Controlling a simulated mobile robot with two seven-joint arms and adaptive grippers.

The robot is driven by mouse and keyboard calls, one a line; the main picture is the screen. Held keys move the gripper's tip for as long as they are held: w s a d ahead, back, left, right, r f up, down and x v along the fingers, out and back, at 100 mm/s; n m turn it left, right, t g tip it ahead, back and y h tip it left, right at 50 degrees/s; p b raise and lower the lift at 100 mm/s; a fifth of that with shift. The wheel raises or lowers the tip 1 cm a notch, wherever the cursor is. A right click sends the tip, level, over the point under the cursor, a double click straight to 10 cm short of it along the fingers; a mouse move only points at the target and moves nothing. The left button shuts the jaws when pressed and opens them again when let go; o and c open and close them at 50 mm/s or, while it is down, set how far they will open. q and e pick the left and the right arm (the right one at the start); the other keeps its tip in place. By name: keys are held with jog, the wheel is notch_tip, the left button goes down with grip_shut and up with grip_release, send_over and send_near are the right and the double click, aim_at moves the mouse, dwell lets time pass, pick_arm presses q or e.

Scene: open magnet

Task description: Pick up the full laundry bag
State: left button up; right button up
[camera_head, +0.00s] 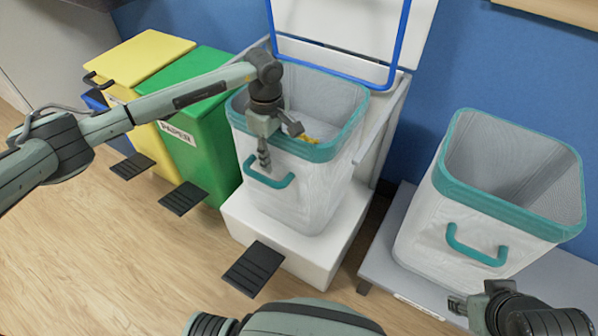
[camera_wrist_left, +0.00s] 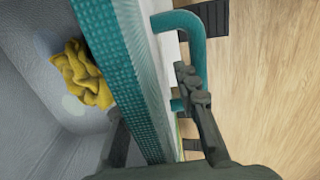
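A white mesh laundry bag (camera_head: 312,190) with a teal rim and teal handle (camera_head: 268,180) stands upright on a white pedal base. A yellow cloth (camera_head: 306,139) lies inside; it also shows in the left wrist view (camera_wrist_left: 82,74). My left gripper (camera_head: 278,146) is open over the bag's near rim, pointing down. In the left wrist view one finger is on the outer side by the handle (camera_wrist_left: 192,35), the other towards the inside. Contact with the bag is unclear. A second similar bag (camera_head: 445,215) at the right looks empty. My right gripper (camera_head: 462,305) is low in front of it, partly hidden.
A blue-edged lid (camera_head: 340,30) stands raised behind the left bag. A green paper bin (camera_head: 208,145) and a yellow bin (camera_head: 145,65) stand to its left. Black pedals (camera_head: 254,268) stick out in front. A grey platform (camera_head: 385,262) carries the right bag. The wooden floor at left is clear.

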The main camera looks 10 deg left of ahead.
pick_arm(q)
grip_shut()
dwell(0.3)
jog(key=shift+w+r, duration=0.15)
jog(key=shift+r, duration=0.05)
